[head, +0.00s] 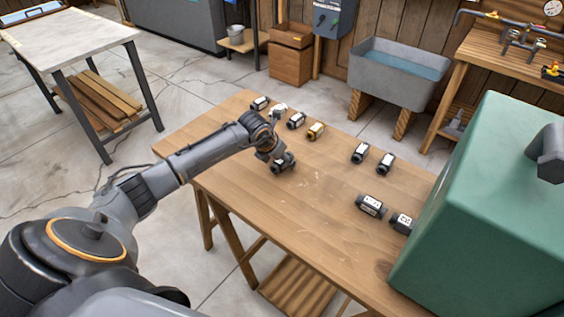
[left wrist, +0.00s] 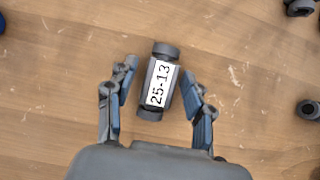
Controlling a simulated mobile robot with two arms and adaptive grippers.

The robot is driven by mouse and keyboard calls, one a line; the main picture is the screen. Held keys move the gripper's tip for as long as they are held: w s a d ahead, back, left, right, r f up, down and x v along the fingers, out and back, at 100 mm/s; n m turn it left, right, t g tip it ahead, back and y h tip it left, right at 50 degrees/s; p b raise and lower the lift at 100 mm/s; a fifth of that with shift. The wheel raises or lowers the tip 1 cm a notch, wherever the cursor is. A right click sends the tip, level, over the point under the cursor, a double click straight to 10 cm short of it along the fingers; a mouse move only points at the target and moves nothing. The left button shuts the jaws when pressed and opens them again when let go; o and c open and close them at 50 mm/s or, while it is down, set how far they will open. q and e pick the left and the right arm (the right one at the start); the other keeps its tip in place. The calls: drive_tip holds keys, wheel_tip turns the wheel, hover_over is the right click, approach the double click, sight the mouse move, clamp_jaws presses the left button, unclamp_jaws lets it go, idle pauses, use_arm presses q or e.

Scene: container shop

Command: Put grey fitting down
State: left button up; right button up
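The grey fitting (left wrist: 152,104), a short cylinder with wider ends and a white label reading "25-13", lies on the wooden table (head: 235,200). My left gripper (left wrist: 160,88) is over it, with one finger on each side. Wood shows between each finger and the fitting, so the fingers stand apart from it and the gripper is open. In the head view the left gripper (head: 284,160) is low over the left part of the table, and it partly hides the fitting there. My right gripper is not in view.
Another dark fitting (head: 371,206) lies to the right, near a large green case (head: 480,210). The table's middle is clear.

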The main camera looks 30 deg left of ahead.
use_arm(q)
clamp_jaws()
drive_tip(key=shift+r, duration=0.5)
wheel_tip(320, 180, up, 2)
drive_tip(key=shift+a+r+b, duration=0.1)
drive_tip(key=shift+r+b, duration=0.05)
drive_tip(key=shift+b, duration=0.5)
drive_tip(key=s+r+b, duration=0.2)
drive_tip(key=s+r, duration=0.3)
drive_tip(key=s, duration=0.2)
drive_tip(key=s+a+r+b, duration=0.1)
drive_tip(key=s+r, duration=0.3)
drive_tip(key=s, duration=0.3)
drive_tip(key=shift+a+r+b, duration=0.3)
drive_tip(key=shift+r+b, duration=0.05)
drive_tip(key=shift+b, duration=0.05)
